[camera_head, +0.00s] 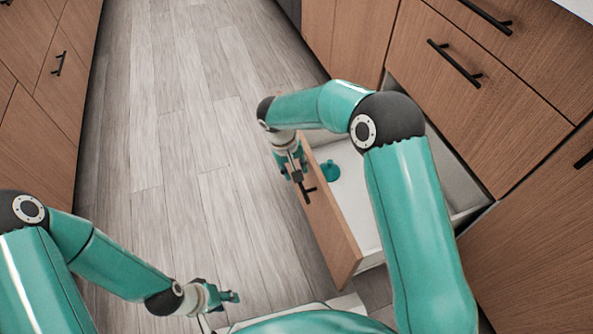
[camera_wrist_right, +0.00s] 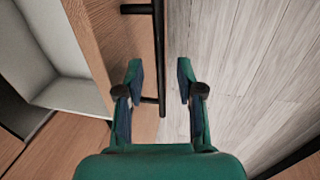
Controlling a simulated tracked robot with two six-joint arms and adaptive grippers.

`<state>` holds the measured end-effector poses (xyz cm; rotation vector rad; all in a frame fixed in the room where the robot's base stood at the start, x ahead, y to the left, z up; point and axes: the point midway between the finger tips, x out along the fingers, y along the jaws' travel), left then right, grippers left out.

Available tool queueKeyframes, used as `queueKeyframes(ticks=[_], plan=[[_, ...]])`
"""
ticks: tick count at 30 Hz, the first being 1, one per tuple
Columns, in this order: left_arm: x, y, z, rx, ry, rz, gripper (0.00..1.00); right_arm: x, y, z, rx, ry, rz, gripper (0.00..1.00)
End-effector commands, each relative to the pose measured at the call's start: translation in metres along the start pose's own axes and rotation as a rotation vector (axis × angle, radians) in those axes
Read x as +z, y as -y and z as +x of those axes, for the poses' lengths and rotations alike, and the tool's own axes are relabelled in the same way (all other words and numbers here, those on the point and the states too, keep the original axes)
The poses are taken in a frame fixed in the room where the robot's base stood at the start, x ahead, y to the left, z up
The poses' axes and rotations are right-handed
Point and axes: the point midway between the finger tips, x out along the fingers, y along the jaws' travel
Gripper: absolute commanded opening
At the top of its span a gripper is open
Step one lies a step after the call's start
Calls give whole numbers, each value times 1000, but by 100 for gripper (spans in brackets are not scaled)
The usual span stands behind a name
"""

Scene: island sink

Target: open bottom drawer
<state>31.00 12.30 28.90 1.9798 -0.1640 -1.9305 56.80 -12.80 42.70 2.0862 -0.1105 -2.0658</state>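The bottom drawer (camera_head: 334,218) is pulled well out of the right-hand cabinet, with its white interior showing. Its black bar handle (camera_head: 306,188) is on the wood front; it also shows in the right wrist view (camera_wrist_right: 159,45). My right gripper (camera_head: 292,170) is at the handle. In the right wrist view its fingers (camera_wrist_right: 160,72) are apart, one on each side of the bar, with gaps between, so it is around the handle without visible grip. My left gripper (camera_head: 228,297) is low over the floor, away from the drawer; its finger gap is unclear.
Another cabinet (camera_head: 55,85) stands at the left. The wood floor (camera_head: 190,130) between the cabinets is clear.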

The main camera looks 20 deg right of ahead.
Motion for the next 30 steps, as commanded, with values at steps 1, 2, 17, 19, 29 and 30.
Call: queueKeyframes(ticks=[1,2,17,19,29,30], plan=[[0,0,0,0,0,0,40,-1,1,-10,-2,-5,-1,37],[0,0,0,0,0,0,40,-1,1,-16,-2,-5,0,37],[0,0,0,0,0,0,40,-2,0,-96,-1,-3,0,37],[0,0,0,0,0,0,40,-1,0,-99,-1,-2,0,37],[0,0,1,0,0,0,40,-1,0,-100,-1,-1,0,37],[0,0,1,0,0,0,40,-1,0,-100,-1,-1,0,37]])
